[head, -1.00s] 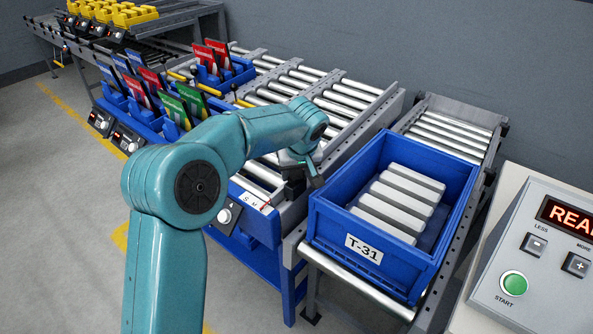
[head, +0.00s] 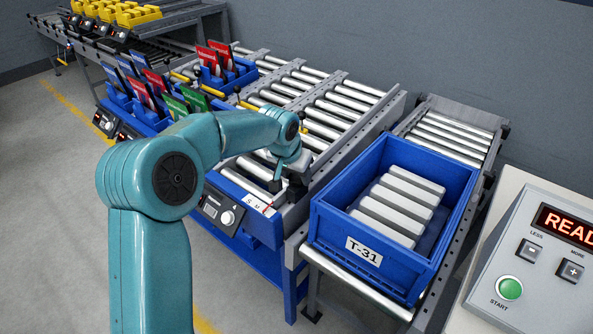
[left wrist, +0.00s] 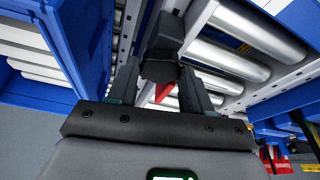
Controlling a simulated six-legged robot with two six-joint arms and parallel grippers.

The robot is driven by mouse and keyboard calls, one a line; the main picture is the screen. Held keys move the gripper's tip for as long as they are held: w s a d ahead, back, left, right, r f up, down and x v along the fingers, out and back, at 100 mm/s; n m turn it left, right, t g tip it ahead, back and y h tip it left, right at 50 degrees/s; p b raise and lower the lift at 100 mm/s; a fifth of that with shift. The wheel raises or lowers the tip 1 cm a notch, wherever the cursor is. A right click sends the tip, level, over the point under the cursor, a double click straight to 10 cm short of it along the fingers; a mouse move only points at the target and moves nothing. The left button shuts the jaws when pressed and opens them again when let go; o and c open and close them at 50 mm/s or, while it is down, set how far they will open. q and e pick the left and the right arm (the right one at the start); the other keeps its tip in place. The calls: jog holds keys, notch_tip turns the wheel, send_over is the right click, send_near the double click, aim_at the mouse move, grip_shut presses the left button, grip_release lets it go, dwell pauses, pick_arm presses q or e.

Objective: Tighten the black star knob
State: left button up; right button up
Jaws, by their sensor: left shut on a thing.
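The black knob (left wrist: 160,70) shows in the left wrist view between the two fingers of my left gripper (left wrist: 159,82), which is shut on it. Its star shape is hard to make out from here. A black post (left wrist: 168,32) rises behind it, and a red pointer (left wrist: 163,90) shows just below it. In the head view my left gripper (head: 285,185) points down at the near end of the roller conveyor, beside the white S M scale (head: 256,202). My wrist and fingers hide most of the knob there. My right gripper is not in view.
A blue T-31 tote (head: 330,238) with several pale bars stands close on the right, on rollers. A control panel (head: 550,255) is at the far right. Blue bins with coloured cards (head: 150,103) line the left. Open floor lies at lower left.

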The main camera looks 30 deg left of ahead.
pick_arm(q)
jog(key=shift+m, duration=0.3)
jog(key=o, duration=1)
jog(key=shift+o, duration=0.2)
jog(key=p+v, duration=0.1)
jog(key=v, duration=1.5)
jog(key=shift+s+a, duration=0.15)
jog(key=shift+a, duration=0.05)
jog(key=shift+r, duration=0.15)
